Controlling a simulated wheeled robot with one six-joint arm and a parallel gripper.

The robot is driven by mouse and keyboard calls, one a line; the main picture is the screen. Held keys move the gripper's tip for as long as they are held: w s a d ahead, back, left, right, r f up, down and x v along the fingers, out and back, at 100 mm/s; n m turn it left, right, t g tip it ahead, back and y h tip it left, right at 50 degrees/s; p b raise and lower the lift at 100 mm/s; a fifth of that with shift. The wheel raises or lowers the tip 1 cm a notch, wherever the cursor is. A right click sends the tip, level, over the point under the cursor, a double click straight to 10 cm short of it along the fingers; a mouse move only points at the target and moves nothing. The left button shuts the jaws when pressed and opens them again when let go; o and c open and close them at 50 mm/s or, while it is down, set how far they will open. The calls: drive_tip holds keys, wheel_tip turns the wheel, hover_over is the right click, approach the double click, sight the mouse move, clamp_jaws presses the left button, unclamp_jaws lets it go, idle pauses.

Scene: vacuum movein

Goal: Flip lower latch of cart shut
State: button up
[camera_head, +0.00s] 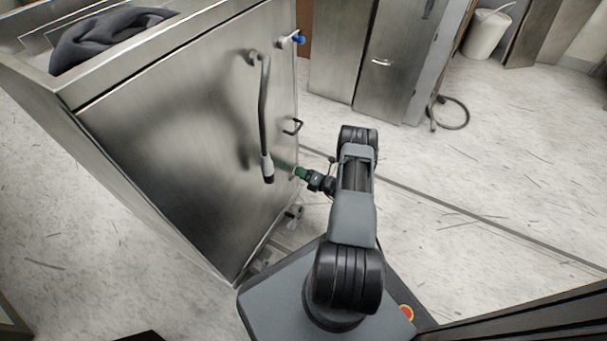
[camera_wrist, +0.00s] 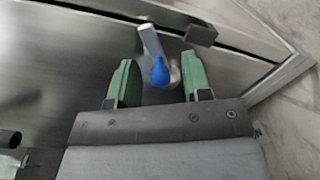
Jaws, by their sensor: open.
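The stainless steel cart (camera_head: 165,130) stands at the left in the head view, with its door facing me. The lower latch (camera_wrist: 159,70), a metal lever with a blue knob, shows in the wrist view between my two green fingers. In the head view the lower latch is hidden behind my gripper. My gripper (camera_head: 302,173) is at the lower right edge of the cart's door; it also shows in the wrist view (camera_wrist: 158,78). It is open, with a finger on each side of the blue knob and visible gaps. Contact cannot be told.
The upper latch (camera_head: 298,39) with a blue tip is at the door's top right. A dark cloth (camera_head: 105,38) lies on top. Metal cabinets (camera_head: 375,60) stand behind; floor to the right is clear.

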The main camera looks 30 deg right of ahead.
drive_tip(key=p+v, duration=0.4)
drive_tip(key=v, duration=0.9)
drive_tip(key=shift+s+d, duration=0.15)
drive_tip(key=shift+s, duration=0.2)
drive_tip(key=shift+r, duration=0.1)
